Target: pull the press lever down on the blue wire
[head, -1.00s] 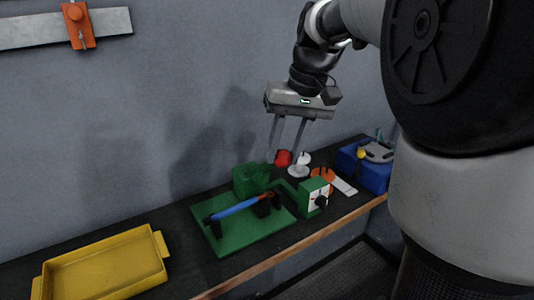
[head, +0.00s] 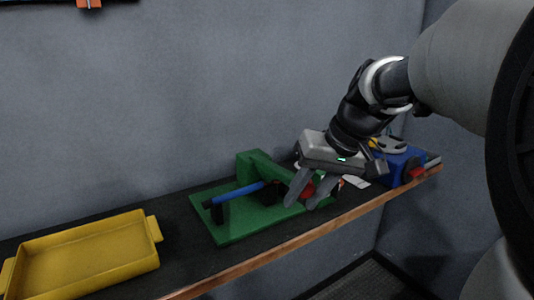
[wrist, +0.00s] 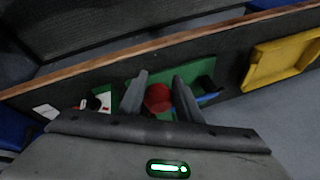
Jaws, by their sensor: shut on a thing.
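The green press (head: 225,232) stands on the bench, and the blue wire (head: 236,192) lies across its black supports. The wire also shows in the wrist view (wrist: 208,98). The press lever ends in a red ball knob (head: 308,190), seen between my fingers in the wrist view (wrist: 158,98). My gripper (head: 302,202) is shut on the knob, low at the right side of the press. My fingers and hand hide the lever arm and the wire's right end, so I cannot tell whether the press head touches the wire.
A yellow tray (head: 152,262) stands at the left on the dark bench (head: 185,275). A blue box (head: 397,168) stands at the right end, behind my gripper. The wall runs close behind; the bench has a wooden front edge (head: 270,258).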

